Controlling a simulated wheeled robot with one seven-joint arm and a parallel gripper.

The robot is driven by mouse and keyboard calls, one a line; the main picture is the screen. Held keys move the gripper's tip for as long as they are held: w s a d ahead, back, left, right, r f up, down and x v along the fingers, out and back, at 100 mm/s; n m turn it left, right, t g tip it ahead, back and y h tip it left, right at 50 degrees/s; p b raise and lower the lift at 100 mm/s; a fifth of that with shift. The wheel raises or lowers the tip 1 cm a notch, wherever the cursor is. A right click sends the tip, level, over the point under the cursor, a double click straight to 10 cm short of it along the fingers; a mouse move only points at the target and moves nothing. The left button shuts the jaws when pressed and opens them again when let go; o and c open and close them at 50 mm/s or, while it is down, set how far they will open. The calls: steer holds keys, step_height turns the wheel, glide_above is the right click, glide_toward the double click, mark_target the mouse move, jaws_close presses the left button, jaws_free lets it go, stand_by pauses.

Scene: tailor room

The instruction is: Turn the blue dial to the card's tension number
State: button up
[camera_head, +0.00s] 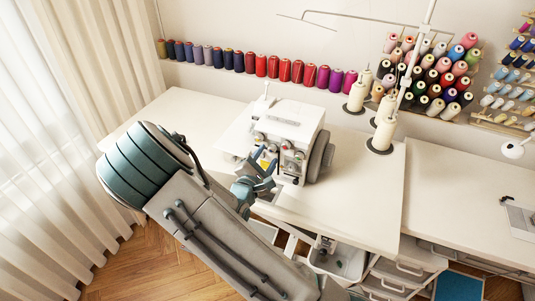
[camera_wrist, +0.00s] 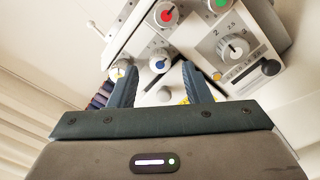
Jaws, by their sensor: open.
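The blue dial (camera_wrist: 160,60) is a silver knob with a blue centre on the front of the white sewing machine (camera_head: 295,122). My gripper (camera_wrist: 158,66) is open, and in the wrist view its two fingers point at the blue dial, which appears between the fingertips. I cannot tell whether the fingers touch it. In the head view my gripper (camera_head: 262,172) is close to the machine's front. The blue dial's number is too small to read. I cannot make out a card with a tension number in either view.
A red dial (camera_wrist: 165,14), a green dial (camera_wrist: 219,4) and a yellow dial (camera_wrist: 120,71) are near the blue one. A numbered grey dial (camera_wrist: 233,48) is at right. Thread cones (camera_head: 384,132) stand behind the machine. The white table (camera_head: 350,205) is clear at right.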

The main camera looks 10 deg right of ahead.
steer(key=shift+w+d, duration=0.4)
steer(key=shift+w, duration=0.15)
jaws_close()
steer(key=shift+r+n+p, duration=0.1)
steer(key=shift+n+p, duration=0.8)
steer(key=shift+n, duration=0.7)
steer(key=shift+n+p, duration=0.5)
steer(key=shift+n, duration=0.7)
